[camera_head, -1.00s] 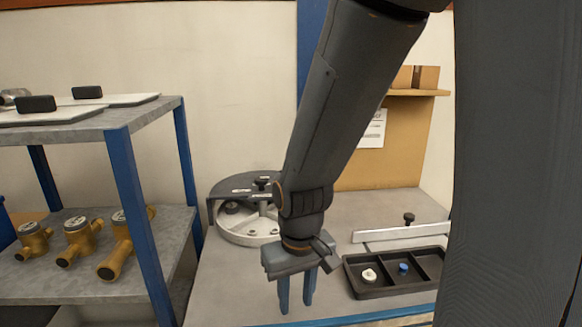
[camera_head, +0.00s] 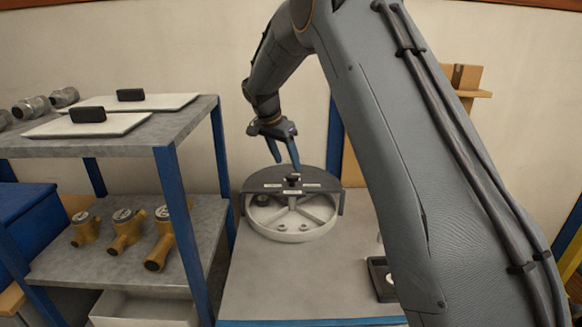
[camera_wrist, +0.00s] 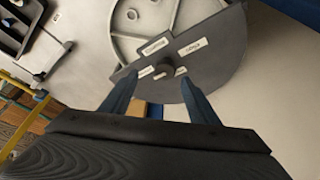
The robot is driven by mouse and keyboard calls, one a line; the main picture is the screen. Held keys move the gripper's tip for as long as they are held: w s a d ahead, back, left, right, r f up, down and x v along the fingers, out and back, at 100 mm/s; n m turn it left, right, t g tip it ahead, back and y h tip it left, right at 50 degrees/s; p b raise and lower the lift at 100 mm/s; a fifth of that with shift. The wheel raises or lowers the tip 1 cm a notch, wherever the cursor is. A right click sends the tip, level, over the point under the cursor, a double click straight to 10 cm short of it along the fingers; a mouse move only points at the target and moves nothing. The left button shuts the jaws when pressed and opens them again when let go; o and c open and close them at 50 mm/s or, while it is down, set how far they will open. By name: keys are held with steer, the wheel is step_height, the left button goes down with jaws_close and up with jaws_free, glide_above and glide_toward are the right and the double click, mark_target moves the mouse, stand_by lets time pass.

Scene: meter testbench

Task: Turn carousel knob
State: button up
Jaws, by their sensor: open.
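The carousel (camera_head: 298,225) is a round light-grey tray with spokes on the bench, its back part under a dark cover (camera_head: 275,179) with white labels. A small black knob (camera_head: 292,180) stands on the cover near its straight edge. My gripper (camera_head: 284,167) is open and empty, above the back of the cover and behind the knob. In the wrist view my gripper (camera_wrist: 155,85) has its two fingers spread, and the knob (camera_wrist: 165,70) shows between and just beyond their tips. I see no contact with the knob.
A shelf with blue posts (camera_head: 185,225) stands left of the bench, holding brass meters (camera_head: 125,230) and white plates (camera_head: 87,123). A black tray (camera_head: 380,278) is partly hidden by my arm. The bench in front of the carousel (camera_head: 285,285) is clear.

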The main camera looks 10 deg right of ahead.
mark_target(292, 175)
steer(key=shift+m, duration=0.3)
steer(key=shift+w+p+x, duration=0.25)
steer(key=shift+p+x, duration=0.35)
steer(key=shift+x, duration=0.6)
steer(key=shift+w+p+x, duration=0.3)
steer(key=shift+p+x, duration=0.25)
steer(key=shift+x, duration=0.7)
steer(key=shift+w+p+x, duration=0.25)
steer(key=shift+p+x, duration=0.35)
steer(key=shift+x, duration=0.6)
steer(key=shift+r, duration=0.15)
steer(key=c, duration=1)
